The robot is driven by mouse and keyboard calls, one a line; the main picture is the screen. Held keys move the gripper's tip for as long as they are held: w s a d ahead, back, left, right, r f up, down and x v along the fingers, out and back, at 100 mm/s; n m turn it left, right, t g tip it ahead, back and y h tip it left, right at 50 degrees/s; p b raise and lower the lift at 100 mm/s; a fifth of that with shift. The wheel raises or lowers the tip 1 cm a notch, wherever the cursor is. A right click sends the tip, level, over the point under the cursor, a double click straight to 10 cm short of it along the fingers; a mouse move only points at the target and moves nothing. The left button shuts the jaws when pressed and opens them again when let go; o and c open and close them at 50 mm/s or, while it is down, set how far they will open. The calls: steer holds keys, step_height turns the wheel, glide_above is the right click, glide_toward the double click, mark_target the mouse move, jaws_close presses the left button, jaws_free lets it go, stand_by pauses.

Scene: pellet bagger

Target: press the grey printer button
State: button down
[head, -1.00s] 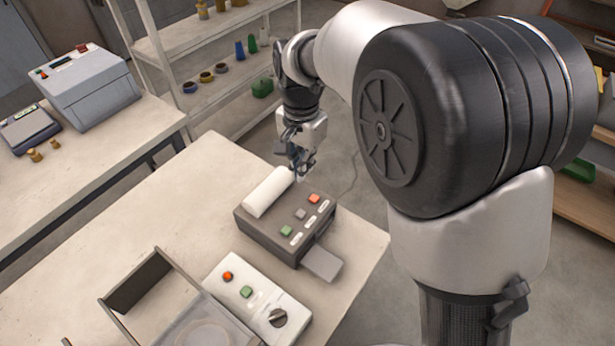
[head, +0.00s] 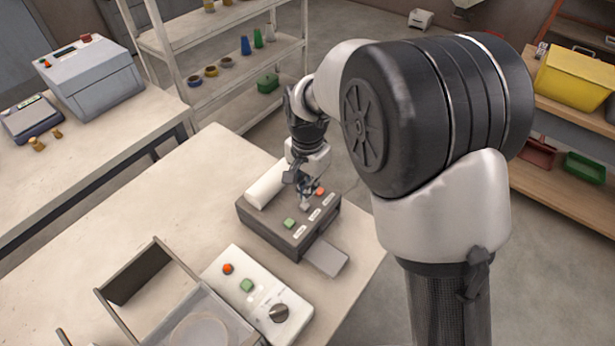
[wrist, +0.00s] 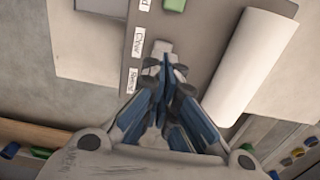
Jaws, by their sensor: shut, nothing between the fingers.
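The dark grey printer (head: 263,225) with a white roll (head: 266,188) sits on the table. Its top carries a row of green (head: 289,223), grey (head: 305,207) and red (head: 320,192) buttons with white labels. My gripper (head: 305,201) is shut and empty, pointing down over the row at the grey button. In the wrist view the closed fingertips (wrist: 165,62) are right beside the grey button (wrist: 159,46) and overlap its lower edge. I cannot tell whether they touch it. The green button (wrist: 175,5) shows at the top; the red one is hidden there by the fingers.
A shelf rack (head: 222,50) stands behind the table.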

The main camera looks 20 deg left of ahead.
mark_target(305, 207)
steer(key=shift+f+b, duration=0.3)
steer(key=shift+f, duration=1.05)
